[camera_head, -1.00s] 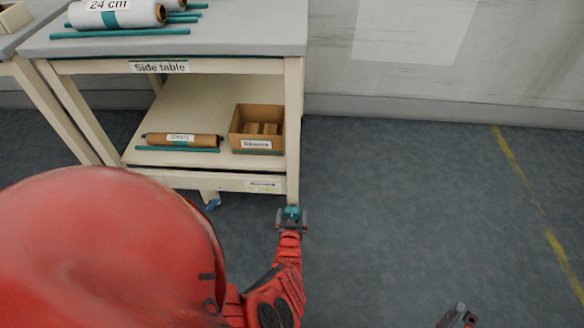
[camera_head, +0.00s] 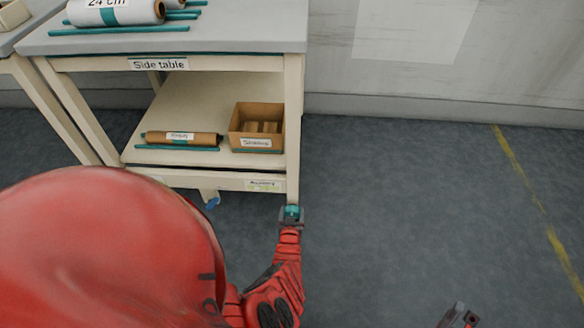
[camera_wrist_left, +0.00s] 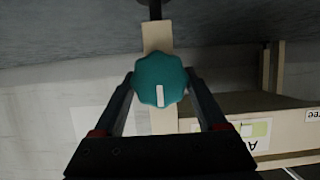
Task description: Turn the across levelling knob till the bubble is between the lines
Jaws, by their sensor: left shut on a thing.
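The teal levelling knob (camera_head: 291,212) sits at the foot of the side table's front right leg. In the left wrist view the knob (camera_wrist_left: 160,80) is scalloped, with a white mark pointing down the picture. My left gripper (camera_head: 291,216) is shut on the knob, one finger on each side, as the left wrist view also shows (camera_wrist_left: 160,92). A small label strip (camera_head: 264,184) is on the lower rail; no bubble can be made out on it. My right gripper (camera_head: 460,316) shows only in part at the bottom edge, and its jaws are unclear.
The side table (camera_head: 240,40) carries white rolls (camera_head: 115,12) on top. Its lower shelf holds a brown roll (camera_head: 182,138) and a cardboard box (camera_head: 256,128). The floor to the right is clear, with a yellow line (camera_head: 530,190).

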